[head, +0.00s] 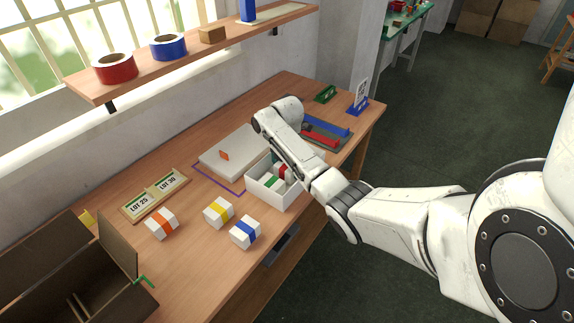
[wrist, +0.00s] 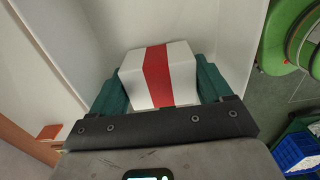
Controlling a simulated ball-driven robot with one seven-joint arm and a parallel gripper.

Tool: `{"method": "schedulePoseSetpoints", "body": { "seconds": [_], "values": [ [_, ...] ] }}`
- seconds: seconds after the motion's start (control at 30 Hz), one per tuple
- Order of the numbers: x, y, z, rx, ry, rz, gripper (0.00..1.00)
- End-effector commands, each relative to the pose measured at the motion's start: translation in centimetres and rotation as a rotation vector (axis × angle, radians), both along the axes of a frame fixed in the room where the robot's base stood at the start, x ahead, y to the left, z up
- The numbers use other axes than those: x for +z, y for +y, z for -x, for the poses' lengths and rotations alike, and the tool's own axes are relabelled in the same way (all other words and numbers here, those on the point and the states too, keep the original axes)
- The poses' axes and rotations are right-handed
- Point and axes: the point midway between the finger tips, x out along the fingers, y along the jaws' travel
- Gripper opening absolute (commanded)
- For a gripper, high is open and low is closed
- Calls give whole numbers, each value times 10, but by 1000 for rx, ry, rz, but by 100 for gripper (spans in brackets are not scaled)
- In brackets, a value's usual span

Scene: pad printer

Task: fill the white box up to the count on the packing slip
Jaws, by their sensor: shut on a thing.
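The white box (head: 283,200) stands open on the bench, and a white block with a green band (head: 269,181) shows inside. My gripper (wrist: 160,88) is shut on a white block with a red band (wrist: 156,72), its teal fingers on both sides. White walls surround it in the wrist view. I cannot tell whether the held block touches the bottom. White blocks with orange (head: 161,225), yellow (head: 219,212) and blue (head: 245,232) bands lie outside. A printed card (head: 361,91) stands at the back right, unreadable.
A flat white piece (head: 232,152) with an orange tab lies behind the box. A brown carton (head: 60,265) is front left. Blue and red bars (head: 322,135) lie beyond my arm. A shelf (head: 190,52) with tape rolls overhangs.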

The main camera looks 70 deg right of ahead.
Motion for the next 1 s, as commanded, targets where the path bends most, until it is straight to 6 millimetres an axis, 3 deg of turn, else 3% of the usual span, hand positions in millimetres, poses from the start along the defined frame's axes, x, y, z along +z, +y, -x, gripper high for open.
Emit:
{"method": "schedulePoseSetpoints", "body": {
  "seconds": [0.33, 0.37, 0.57, 0.77, 1.0],
  "values": [
    [-1, 0, 0, 0, 0, 0, 47],
    [-1, 0, 0, 0, 0, 0, 81],
    [-1, 0, 0, 0, 0, 0, 100],
    [-1, 0, 0, 0, 1, 0, 100],
    [16, 0, 0, 0, 0, 0, 100]
  ]
}}
